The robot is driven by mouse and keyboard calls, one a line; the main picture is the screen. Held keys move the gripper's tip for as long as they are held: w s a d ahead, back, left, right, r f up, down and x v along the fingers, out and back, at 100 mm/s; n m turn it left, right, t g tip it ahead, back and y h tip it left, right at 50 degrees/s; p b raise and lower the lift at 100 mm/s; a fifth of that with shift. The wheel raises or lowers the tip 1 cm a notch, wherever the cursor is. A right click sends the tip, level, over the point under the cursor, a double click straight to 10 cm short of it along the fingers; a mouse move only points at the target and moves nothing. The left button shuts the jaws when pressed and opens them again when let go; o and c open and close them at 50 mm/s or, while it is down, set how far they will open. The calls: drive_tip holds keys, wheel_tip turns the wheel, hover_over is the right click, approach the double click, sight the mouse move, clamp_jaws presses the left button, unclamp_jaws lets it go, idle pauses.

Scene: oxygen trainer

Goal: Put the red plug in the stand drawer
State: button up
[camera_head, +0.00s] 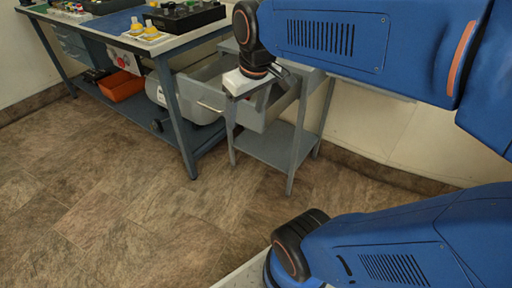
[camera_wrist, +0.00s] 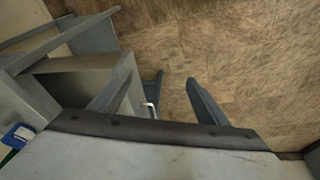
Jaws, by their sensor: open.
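The stand (camera_head: 272,148) is a grey metal frame with a lower shelf, right of the workbench. Its drawer (camera_head: 208,97) is pulled out to the left, with a pale handle on its front. My gripper (camera_head: 262,90) is over the drawer's right part, and its white body hides some of the drawer. In the wrist view its two fingers (camera_wrist: 158,75) are apart with nothing between them. The drawer (camera_wrist: 72,66) shows there on the left, beside the left finger, and its handle lies beyond the fingers.
The workbench (camera_head: 190,42) stands on the left, with yellow-topped items and a black case on top. An orange bin (camera_head: 120,86) sits on its lower shelf. My arm blocks the upper right. The tiled floor (camera_head: 110,180) in front is clear.

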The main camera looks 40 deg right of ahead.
drive_tip(key=s+a+f+m+t, duration=0.1)
drive_tip(key=s+a+f, duration=0.1)
drive_tip(key=s+f, duration=0.3)
drive_tip(key=shift+s+a+f, duration=0.25)
drive_tip(key=shift+s+f, duration=0.05)
drive_tip(key=shift+s, duration=1.25)
